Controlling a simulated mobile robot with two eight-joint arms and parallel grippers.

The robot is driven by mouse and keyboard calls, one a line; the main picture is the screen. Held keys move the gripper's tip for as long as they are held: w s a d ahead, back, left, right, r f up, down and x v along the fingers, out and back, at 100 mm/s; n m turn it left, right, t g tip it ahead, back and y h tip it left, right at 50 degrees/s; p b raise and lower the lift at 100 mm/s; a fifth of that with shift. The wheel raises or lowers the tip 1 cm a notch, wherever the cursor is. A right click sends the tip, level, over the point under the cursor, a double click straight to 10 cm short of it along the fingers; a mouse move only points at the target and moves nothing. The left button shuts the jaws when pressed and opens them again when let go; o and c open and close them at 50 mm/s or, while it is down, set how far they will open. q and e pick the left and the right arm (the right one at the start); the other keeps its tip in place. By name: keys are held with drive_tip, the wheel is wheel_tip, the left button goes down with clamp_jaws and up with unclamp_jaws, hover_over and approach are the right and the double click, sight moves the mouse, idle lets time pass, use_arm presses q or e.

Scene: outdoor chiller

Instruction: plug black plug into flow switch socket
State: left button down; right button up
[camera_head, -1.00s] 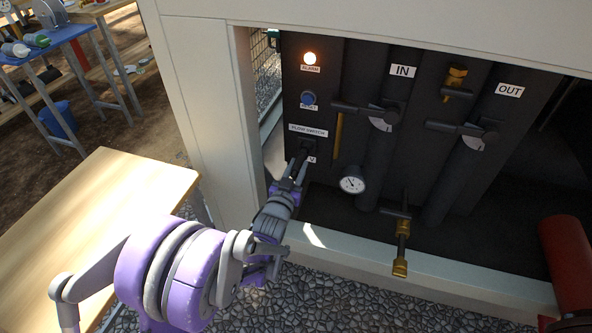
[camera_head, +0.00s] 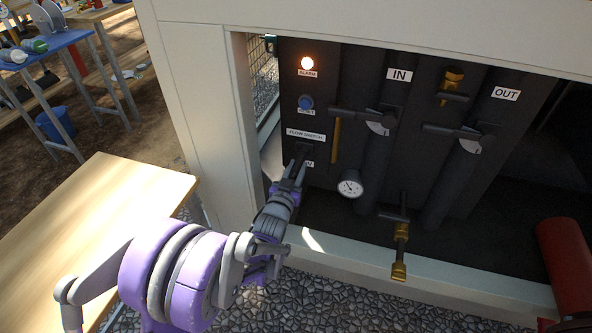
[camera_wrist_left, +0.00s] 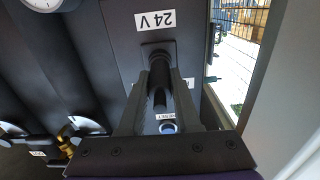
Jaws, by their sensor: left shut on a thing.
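My left gripper (camera_head: 297,168) is at the dark panel, just below the FLOW SWITCH label (camera_head: 306,135). In the left wrist view my left gripper (camera_wrist_left: 161,82) is shut on the black plug (camera_wrist_left: 159,98), whose dark body and cable show between the fingers. The flow switch socket (camera_wrist_left: 157,49) is a dark square fitting beside the 24 V label (camera_wrist_left: 156,20). The plug lines up with the socket and its front end appears to meet it. How deep it sits I cannot tell. In the head view the gripper hides the plug. My right gripper is not in view.
Above the FLOW SWITCH label are a blue reset button (camera_head: 305,102) and a lit alarm lamp (camera_head: 307,63). A pressure gauge (camera_head: 350,187) and valve pipes stand to the right. The pale cabinet frame (camera_head: 208,110) borders the opening on the left. A wooden table (camera_head: 120,195) stands at left.

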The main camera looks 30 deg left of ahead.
use_arm(q)
drive_tip(key=shift+c, duration=0.3)
unclamp_jaws()
drive_tip(key=shift+s, duration=0.15)
drive_tip(key=shift+v, duration=3.4)
approach(292, 178)
drive_tip(key=v, duration=0.4)
drive_tip(key=shift+d, duration=0.15)
